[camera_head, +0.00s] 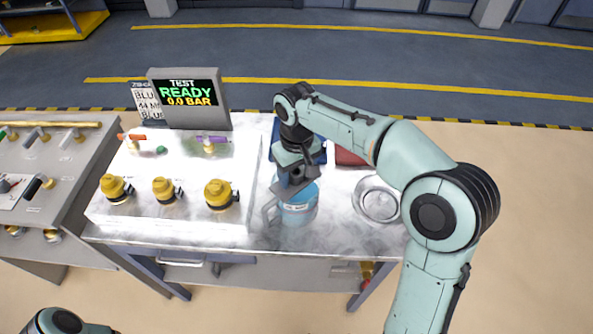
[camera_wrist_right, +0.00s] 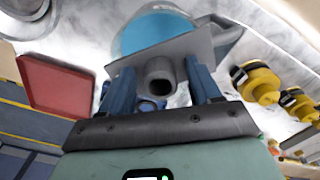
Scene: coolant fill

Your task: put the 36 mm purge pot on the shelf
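The purge pot (camera_head: 298,210) is a light blue round pot with a white label and a grey handle at its left. It appears upright near the front of the metal bench (camera_head: 340,238). In the wrist view the pot (camera_wrist_right: 152,32) lies beyond a grey plate with a hollow tube (camera_wrist_right: 160,76). My right gripper (camera_head: 297,178) is directly above the pot, pointing down. In the wrist view its blue fingers (camera_wrist_right: 162,88) stand on either side of the tube, with small gaps showing. My left gripper is out of view. I cannot tell which surface is the shelf.
A red tray (camera_head: 349,156) and a round metal dish (camera_head: 379,200) lie to the right of the pot. To the left is a raised panel with yellow-capped fittings (camera_head: 219,195). A display (camera_head: 187,97) reading READY 0.0 BAR stands behind it.

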